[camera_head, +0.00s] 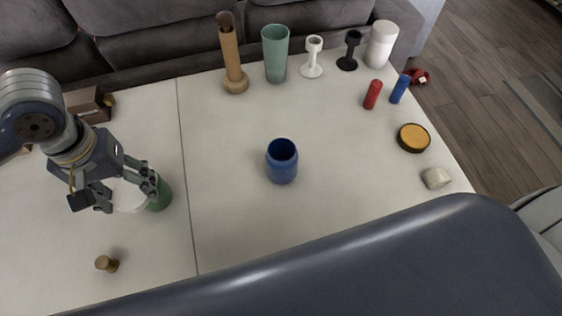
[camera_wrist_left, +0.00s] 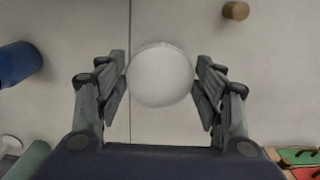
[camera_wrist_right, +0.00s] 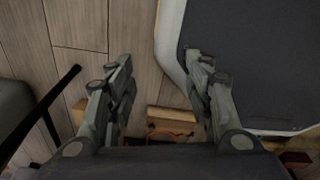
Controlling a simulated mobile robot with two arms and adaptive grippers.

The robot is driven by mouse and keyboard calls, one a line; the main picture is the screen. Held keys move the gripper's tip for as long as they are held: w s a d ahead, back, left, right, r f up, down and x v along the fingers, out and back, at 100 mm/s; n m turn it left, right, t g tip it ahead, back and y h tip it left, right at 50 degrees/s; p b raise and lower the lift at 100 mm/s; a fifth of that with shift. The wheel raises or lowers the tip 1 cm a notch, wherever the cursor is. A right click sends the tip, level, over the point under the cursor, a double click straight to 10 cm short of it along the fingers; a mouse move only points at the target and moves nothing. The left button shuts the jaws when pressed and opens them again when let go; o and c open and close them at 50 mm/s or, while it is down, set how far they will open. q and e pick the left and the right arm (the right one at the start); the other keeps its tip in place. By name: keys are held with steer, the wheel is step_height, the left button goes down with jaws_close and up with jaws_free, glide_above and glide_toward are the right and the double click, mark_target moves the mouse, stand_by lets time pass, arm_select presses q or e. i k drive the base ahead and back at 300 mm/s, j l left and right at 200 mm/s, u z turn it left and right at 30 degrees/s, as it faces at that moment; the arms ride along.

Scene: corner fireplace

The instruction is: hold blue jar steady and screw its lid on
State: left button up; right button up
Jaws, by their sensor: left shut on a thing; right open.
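The blue jar (camera_head: 282,162) stands upright and open-topped near the middle of the white table; part of it shows in the left wrist view (camera_wrist_left: 16,62). My left gripper (camera_head: 128,190) is at the left of the table, well apart from the jar. It is shut on a white round piece (camera_wrist_left: 160,75). A green body (camera_head: 160,194) shows beside its fingers; whether it is joined to the white piece I cannot tell. A yellow-orange disc with a dark rim (camera_head: 413,137) lies at the right. My right gripper (camera_wrist_right: 160,85) is open and empty, over the floor.
A wooden vase (camera_head: 231,60), green tumbler (camera_head: 275,55), candlesticks (camera_head: 313,55) and white cylinder (camera_head: 381,45) stand at the back. Red (camera_head: 372,95) and blue (camera_head: 399,89) cylinders and a pale stone (camera_head: 436,178) are right. A wooden peg (camera_head: 106,263) is front left. Table around the jar is clear.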

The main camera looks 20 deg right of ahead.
mark_target(282, 156)
steer(key=j+z, duration=0.15)
steer(key=z, duration=0.7)
steer(key=k+j+z, duration=0.55)
steer(key=j+z, duration=0.15)
steer(key=j, duration=0.2)
steer(key=k+j+z, duration=0.3)
steer(key=k+j, duration=0.2)
steer(key=k, duration=0.1)
